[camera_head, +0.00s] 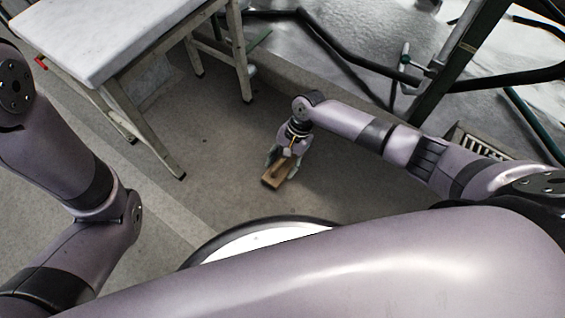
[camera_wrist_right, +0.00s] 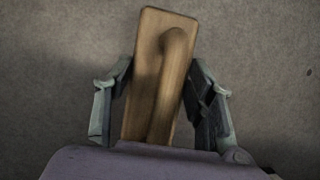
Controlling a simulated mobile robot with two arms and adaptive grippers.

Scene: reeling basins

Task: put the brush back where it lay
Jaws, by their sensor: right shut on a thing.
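The brush (camera_head: 275,177) is a small wooden block with a rounded wooden handle along it. My right gripper (camera_head: 282,164) is shut on it, above or at the grey floor; I cannot tell whether the brush touches the floor. In the right wrist view, the brush (camera_wrist_right: 157,80) shows as a long tan board, slightly tilted, between the two fingers of the right gripper (camera_wrist_right: 160,90). Its near end is hidden behind the gripper's body. My left arm shows at the left of the head view, but its gripper is out of view.
A white-topped table (camera_head: 105,35) with pale legs stands at the upper left. Dark pipes and a green metal frame (camera_head: 465,50) stand at the upper right. A floor grate (camera_head: 478,143) lies at the right. The grey floor (camera_head: 225,150) around the brush is clear.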

